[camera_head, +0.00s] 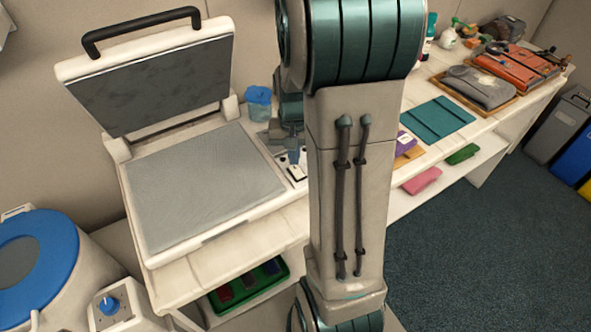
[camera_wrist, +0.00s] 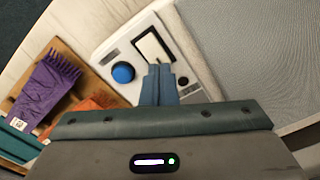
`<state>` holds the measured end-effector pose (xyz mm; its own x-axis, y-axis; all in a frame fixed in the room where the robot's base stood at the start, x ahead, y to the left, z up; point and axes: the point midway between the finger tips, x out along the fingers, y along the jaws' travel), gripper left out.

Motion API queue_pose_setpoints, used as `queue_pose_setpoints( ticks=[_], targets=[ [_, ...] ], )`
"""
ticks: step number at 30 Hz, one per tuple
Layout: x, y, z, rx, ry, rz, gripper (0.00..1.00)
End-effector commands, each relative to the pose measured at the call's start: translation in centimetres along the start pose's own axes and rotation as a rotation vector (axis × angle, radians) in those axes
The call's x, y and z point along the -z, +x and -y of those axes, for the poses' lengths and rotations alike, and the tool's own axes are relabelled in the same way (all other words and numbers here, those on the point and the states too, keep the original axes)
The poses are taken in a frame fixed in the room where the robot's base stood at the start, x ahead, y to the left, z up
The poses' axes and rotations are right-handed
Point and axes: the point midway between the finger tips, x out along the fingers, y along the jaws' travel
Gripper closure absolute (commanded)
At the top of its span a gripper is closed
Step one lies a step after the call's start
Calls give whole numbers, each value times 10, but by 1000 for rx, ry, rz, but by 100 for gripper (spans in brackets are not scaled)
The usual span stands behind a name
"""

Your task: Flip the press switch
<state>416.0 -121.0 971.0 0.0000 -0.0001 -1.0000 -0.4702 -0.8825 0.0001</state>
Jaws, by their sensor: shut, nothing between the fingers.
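The press (camera_head: 190,185) stands on the table with its handled lid raised, and its grey bed (camera_wrist: 260,60) fills the right of the wrist view. A white control panel (camera_wrist: 117,48) lies beside the bed. On it are a black-framed white rectangle (camera_wrist: 151,45), which looks like the switch, a round blue button (camera_wrist: 123,72) and a small black knob (camera_wrist: 183,81). My gripper (camera_wrist: 159,68) is shut and empty, its tips over the lower edge of the black-framed rectangle. Whether they touch it I cannot tell. In the head view my gripper (camera_head: 292,155) is over the panel, partly hidden by my arm.
A purple comb-like item (camera_wrist: 52,88) lies on a wooden board beside the panel. A blue-topped machine (camera_head: 60,250) stands at left.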

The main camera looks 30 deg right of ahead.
Motion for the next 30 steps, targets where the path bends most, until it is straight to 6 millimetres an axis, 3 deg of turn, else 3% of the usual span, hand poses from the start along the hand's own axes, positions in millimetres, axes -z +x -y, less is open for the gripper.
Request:
queue_pose_setpoints(
  ticks=[30],
  targets=[
    [0,10,0,0,0,0,100]
  ],
)
